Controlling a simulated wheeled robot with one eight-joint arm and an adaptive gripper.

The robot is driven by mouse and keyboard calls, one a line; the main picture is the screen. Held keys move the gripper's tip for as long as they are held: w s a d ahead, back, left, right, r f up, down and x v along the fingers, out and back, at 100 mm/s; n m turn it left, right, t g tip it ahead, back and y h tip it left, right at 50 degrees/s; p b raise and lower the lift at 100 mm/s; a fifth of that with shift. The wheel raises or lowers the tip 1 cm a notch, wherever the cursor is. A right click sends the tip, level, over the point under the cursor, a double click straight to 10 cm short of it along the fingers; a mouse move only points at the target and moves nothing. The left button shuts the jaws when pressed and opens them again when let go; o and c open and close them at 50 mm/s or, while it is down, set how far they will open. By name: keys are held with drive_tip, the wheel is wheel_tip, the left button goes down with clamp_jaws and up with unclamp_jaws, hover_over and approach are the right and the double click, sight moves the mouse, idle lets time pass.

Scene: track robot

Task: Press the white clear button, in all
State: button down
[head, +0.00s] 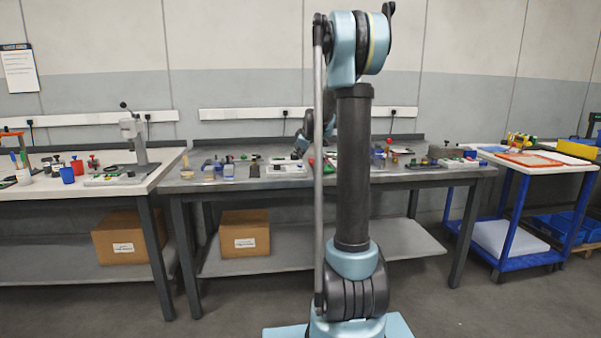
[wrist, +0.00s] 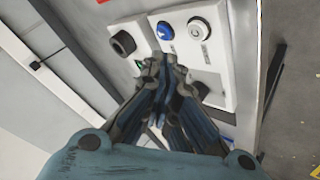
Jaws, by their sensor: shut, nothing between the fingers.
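The white clear button (wrist: 198,28) is a round white cap in a metal ring on a light panel (wrist: 222,58), at the top of the wrist view. A blue button (wrist: 165,31) sits to its left. A black round knob (wrist: 123,43) is further left. My gripper (wrist: 166,62) is shut and empty, with its fingertips over the panel, below the blue button in the picture. The fingertips appear apart from the white button. In the head view my gripper (head: 299,150) is small and partly hidden behind my arm, near the panel on the middle bench.
The middle bench (head: 240,183) holds several small items on both sides of the panel. A left bench (head: 80,188) carries a press stand (head: 136,140), and a blue trolley (head: 505,220) stands at the right. A cardboard box (head: 245,233) sits on the lower shelf.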

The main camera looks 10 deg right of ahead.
drive_tip(key=shift+r, duration=1)
drive_tip(key=s+a+f+m+g, duration=0.1)
drive_tip(key=s+f+m+g, duration=0.15)
drive_tip(key=s, duration=1.25)
drive_tip(key=s+f+m+g, duration=0.1)
drive_tip(key=s+m, duration=0.2)
drive_tip(key=s, duration=1.1)
drive_tip(key=s+f+m+g, duration=0.1)
drive_tip(key=s+f+m, duration=0.1)
drive_tip(key=s+f, duration=0.3)
drive_tip(key=s+d+f+m+g+h, duration=0.1)
drive_tip(key=s+f, duration=0.4)
drive_tip(key=s, duration=0.8)
drive_tip(key=s+f+m+g+h, duration=0.1)
drive_tip(key=s+f+m, duration=0.1)
drive_tip(key=s+f, duration=0.3)
drive_tip(key=s, duration=0.4)
drive_tip(key=shift+s+d+m, duration=0.15)
drive_tip(key=shift+d+m, duration=0.2)
drive_tip(key=shift+w+f+g, duration=0.2)
drive_tip(key=shift+w+g, duration=0.05)
drive_tip(key=shift+w, duration=0.25)
